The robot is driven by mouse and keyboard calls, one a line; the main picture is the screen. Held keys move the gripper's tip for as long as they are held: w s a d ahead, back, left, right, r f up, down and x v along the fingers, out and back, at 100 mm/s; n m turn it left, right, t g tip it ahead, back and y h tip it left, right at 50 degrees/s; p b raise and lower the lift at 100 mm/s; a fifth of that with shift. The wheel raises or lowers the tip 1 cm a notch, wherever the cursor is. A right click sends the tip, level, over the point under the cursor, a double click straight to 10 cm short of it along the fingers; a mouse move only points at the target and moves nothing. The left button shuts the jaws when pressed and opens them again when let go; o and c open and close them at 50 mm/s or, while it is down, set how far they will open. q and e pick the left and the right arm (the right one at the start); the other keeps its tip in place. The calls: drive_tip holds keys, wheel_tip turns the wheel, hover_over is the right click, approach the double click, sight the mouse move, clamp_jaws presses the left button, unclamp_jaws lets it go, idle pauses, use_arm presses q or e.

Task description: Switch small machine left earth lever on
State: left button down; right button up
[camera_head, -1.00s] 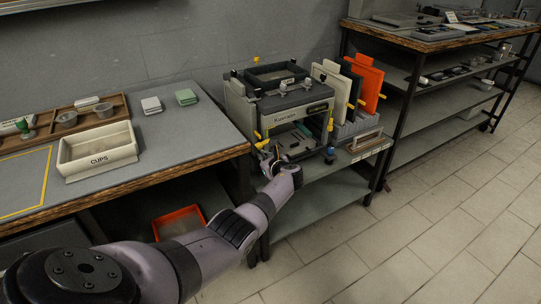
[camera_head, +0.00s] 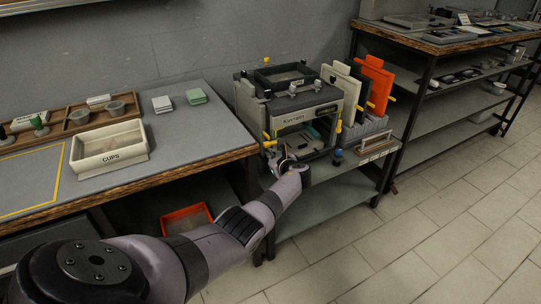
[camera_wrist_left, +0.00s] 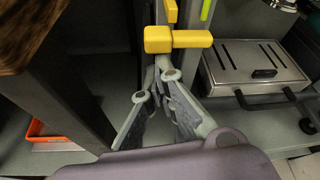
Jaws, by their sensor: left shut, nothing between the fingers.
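The small machine (camera_head: 297,117) is a grey and black box marked "Kyvinci" on the lower shelf unit. A yellow lever (camera_head: 269,143) sits on its front left side. In the left wrist view the yellow lever (camera_wrist_left: 178,40) lies crosswise, with a thick end on the left. My left gripper (camera_head: 280,163) is in front of the machine's left front corner, just below the lever. In the left wrist view its fingertips (camera_wrist_left: 156,86) are shut and empty, close under the lever; contact cannot be told. My right gripper is not in view.
The wooden-edged table (camera_head: 190,128) stands close on the left, with a CUPS box (camera_head: 110,158) on it. Upright white, black and orange panels (camera_head: 375,83) stand right of the machine. A metal tray (camera_wrist_left: 253,68) with a black handle is right of the gripper. The floor is clear.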

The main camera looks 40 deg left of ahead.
use_arm(q)
drive_tip(key=v, duration=0.8)
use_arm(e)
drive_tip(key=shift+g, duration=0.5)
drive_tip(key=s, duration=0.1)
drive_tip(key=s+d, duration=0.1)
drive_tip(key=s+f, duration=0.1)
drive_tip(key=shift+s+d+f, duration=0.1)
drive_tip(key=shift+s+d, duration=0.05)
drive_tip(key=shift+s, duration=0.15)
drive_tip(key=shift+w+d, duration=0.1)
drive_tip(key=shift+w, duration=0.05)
